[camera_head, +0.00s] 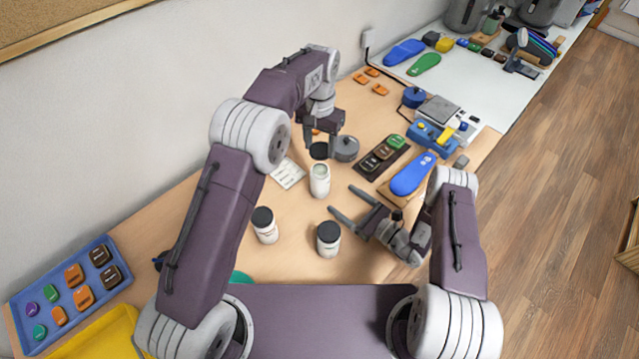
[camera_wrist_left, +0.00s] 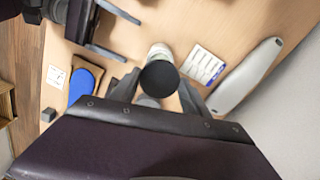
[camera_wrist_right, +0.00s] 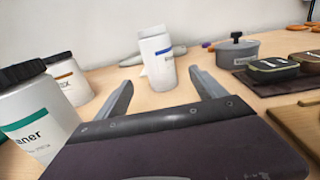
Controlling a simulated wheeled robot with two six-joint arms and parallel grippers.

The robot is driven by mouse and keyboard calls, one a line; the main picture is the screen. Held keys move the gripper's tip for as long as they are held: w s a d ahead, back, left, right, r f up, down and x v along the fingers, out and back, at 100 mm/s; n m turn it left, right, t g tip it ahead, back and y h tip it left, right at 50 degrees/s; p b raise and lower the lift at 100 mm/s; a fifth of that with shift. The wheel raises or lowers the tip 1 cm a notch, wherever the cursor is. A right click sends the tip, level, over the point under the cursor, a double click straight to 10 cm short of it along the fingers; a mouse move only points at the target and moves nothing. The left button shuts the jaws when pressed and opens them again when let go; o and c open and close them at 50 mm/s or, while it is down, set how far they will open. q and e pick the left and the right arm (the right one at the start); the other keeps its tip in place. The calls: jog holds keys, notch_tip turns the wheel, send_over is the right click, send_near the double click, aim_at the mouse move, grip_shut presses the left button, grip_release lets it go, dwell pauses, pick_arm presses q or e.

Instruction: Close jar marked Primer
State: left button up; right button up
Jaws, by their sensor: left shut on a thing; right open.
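An open white jar (camera_head: 320,182) stands upright on the wooden table. In the right wrist view this jar (camera_wrist_right: 160,62) has a blue stripe, and its lettering is not readable. My left gripper (camera_head: 320,148) is shut on a black lid (camera_head: 319,151), which appears behind the jar in the head view. In the left wrist view the lid (camera_wrist_left: 159,78) sits between the fingers and partly hides the jar (camera_wrist_left: 160,50). My right gripper (camera_head: 359,212) is open and empty, low in front of the jar. In the right wrist view the jar stands beyond its fingers, apart from them.
Two black-capped jars (camera_head: 265,225) (camera_head: 328,239) stand nearer, one with lettering ending "aner" (camera_wrist_right: 32,120). A grey lidded pot (camera_head: 346,149) is close behind the open jar. A printed card (camera_head: 288,174) lies left. A dark tray (camera_head: 381,158) and blue insole (camera_head: 411,174) lie right.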

aim_at(319, 182)
jog(key=x, duration=1.1)
grip_shut()
pick_arm(q)
jog(key=shift+s+f, duration=0.1)
jog(key=shift+f, duration=2.4)
